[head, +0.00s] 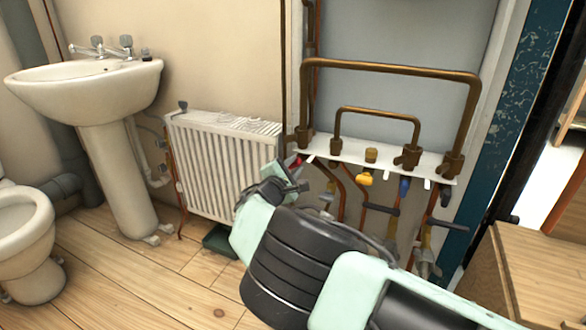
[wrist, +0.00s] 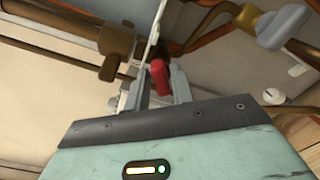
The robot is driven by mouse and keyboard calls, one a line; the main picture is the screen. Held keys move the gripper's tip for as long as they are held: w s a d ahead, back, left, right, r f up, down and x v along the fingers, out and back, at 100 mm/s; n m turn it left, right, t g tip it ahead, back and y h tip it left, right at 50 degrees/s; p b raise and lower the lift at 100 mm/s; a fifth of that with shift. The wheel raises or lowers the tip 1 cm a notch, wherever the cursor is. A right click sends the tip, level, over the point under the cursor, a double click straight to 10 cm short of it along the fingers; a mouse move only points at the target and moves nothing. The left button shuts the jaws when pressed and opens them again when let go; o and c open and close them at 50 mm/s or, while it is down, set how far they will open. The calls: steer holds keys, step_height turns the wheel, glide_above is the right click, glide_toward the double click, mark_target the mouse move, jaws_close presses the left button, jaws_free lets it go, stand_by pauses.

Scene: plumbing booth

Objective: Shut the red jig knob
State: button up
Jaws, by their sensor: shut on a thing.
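The red jig knob (head: 297,162) shows at the left end of the white pipe jig (head: 342,154), partly hidden by my gripper. My gripper (head: 290,178) reaches up to it from below. In the wrist view the red knob (wrist: 159,76) sits between the two grey fingers of my gripper (wrist: 160,88). The fingers are shut on the knob. The knob's far side and its mount are hidden behind the fingers and a thin pale plate edge.
Copper pipes (head: 390,69) rise above the jig. A yellow knob (head: 364,179) and a blue knob (head: 404,187) hang under it to the right. A white radiator (head: 220,160) stands close on the left. A wooden cabinet (head: 545,270) is at the right.

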steer(key=m, duration=0.2)
steer(key=m+b, duration=0.1)
steer(key=m, duration=0.1)
steer(key=shift+f, duration=0.25)
steer(key=shift+m+b, duration=0.55)
steer(key=shift+m, duration=0.95)
steer(key=o, duration=0.8)
steer(key=p+v, duration=0.4)
steer(key=v, duration=1.3)
steer(key=shift+s+p, duration=0.25)
steer(key=shift+p, duration=0.05)
steer(key=shift+r, duration=0.1)
